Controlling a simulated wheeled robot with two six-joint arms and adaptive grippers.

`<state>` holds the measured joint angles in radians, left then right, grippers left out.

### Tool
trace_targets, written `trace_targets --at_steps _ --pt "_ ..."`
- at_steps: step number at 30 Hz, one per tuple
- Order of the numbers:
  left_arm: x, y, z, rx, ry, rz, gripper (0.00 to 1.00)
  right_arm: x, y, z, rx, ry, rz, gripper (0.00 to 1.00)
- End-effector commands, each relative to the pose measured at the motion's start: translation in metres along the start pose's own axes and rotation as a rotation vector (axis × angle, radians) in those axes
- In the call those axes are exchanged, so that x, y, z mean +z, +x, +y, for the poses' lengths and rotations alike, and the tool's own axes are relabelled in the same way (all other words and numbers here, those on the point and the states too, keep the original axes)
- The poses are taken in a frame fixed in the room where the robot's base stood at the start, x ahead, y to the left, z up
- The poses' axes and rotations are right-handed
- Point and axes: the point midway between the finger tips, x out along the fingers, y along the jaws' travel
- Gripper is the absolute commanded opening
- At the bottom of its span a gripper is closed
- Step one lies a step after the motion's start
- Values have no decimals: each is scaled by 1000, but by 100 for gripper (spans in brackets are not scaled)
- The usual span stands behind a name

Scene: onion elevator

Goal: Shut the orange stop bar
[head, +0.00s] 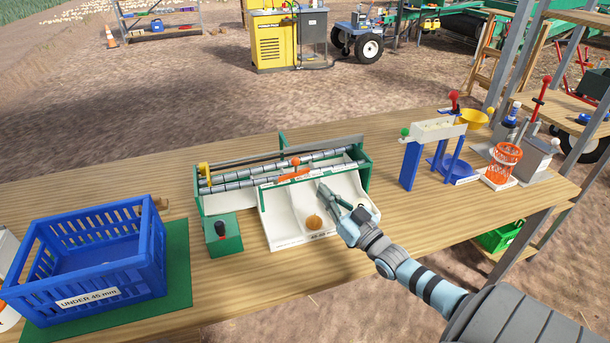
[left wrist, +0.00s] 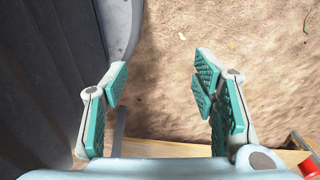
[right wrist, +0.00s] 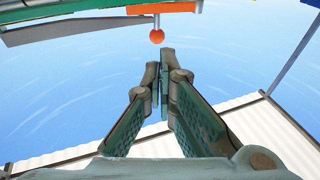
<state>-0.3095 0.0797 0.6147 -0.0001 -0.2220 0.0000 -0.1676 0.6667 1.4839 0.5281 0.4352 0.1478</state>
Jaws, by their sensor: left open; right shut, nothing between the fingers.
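The orange stop bar (head: 292,175) lies across the top of the sorter's white chutes, just in front of the rollers. Its orange ball knob (head: 295,161) sticks up; bar (right wrist: 172,8) and knob (right wrist: 157,36) also show in the right wrist view. My right gripper (head: 322,188) is shut and empty over the right chute, in front of the bar. In the right wrist view its fingertips (right wrist: 160,62) are just below the knob, apart from it in the picture. My left gripper (left wrist: 160,78) is open and empty, seen only in the left wrist view above the ground near a table edge.
An onion (head: 314,222) sits at the foot of the white chutes. A green box with a black knob (head: 221,231) stands left of them. A blue crate (head: 90,295) is at the left; a blue stand (head: 410,163) and orange basket (head: 502,162) are at the right.

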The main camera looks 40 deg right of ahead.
Motion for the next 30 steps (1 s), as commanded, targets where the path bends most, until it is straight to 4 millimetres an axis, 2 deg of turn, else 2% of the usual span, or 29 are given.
trace_targets --at_steps 1,6,9,12,18,30 --pt "2 9 1 0 0 -2 54 4 11 0 0 1 5 0" --pt "-3 29 2 0 0 8 54 5 46 1 3 0 3 0" --pt "-9 42 3 0 -1 20 54 6 64 1 3 0 2 0" --pt "-11 46 3 0 -1 24 54 4 76 2 3 0 0 0" --pt "-8 48 4 0 -1 21 54 2 86 2 4 0 -3 0" --pt "-6 49 4 0 -1 17 54 2 84 5 -3 -1 -3 0"
